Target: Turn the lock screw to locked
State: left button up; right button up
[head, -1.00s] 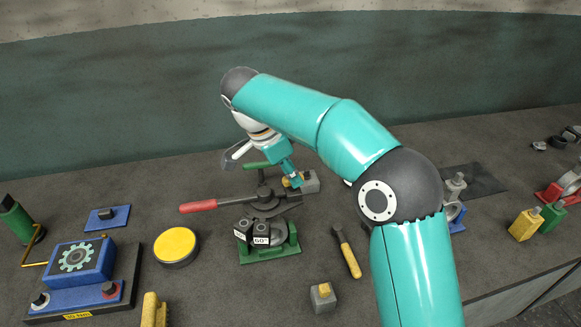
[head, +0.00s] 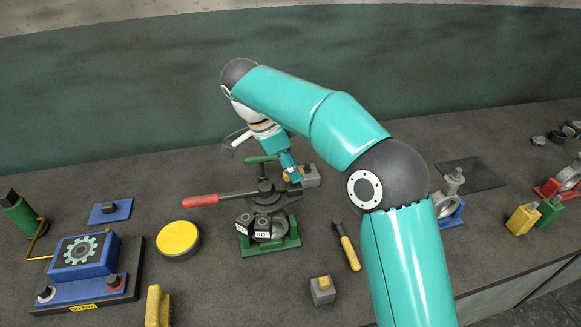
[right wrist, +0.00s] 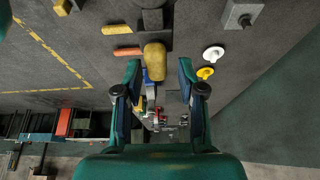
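A dark bending-type fixture (head: 268,200) with a red-gripped lever (head: 200,200), a green handle (head: 262,159) and a green base (head: 287,244) stands mid-table. Angle labels mark its front, one reading 60°. I cannot tell which part is the lock screw. My right gripper (head: 292,174) points down behind the fixture, beside a grey block with a yellow part (head: 309,177). In the right wrist view the right gripper (right wrist: 160,92) is open, its fingers apart on either side of a yellow rounded piece (right wrist: 154,58). Contact cannot be told. My left gripper is out of view.
A yellow round pad (head: 178,238) and a blue device with a gear emblem (head: 82,255) are at left. A yellow-handled tool (head: 349,252) and a small grey block (head: 322,292) lie in front. A dark mat (head: 470,174) is at right.

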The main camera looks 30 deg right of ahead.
jog(key=shift+f, duration=0.15)
jog(key=v, duration=0.7)
dwell(0.5)
jog(key=shift+a, duration=0.15)
dwell(0.3)
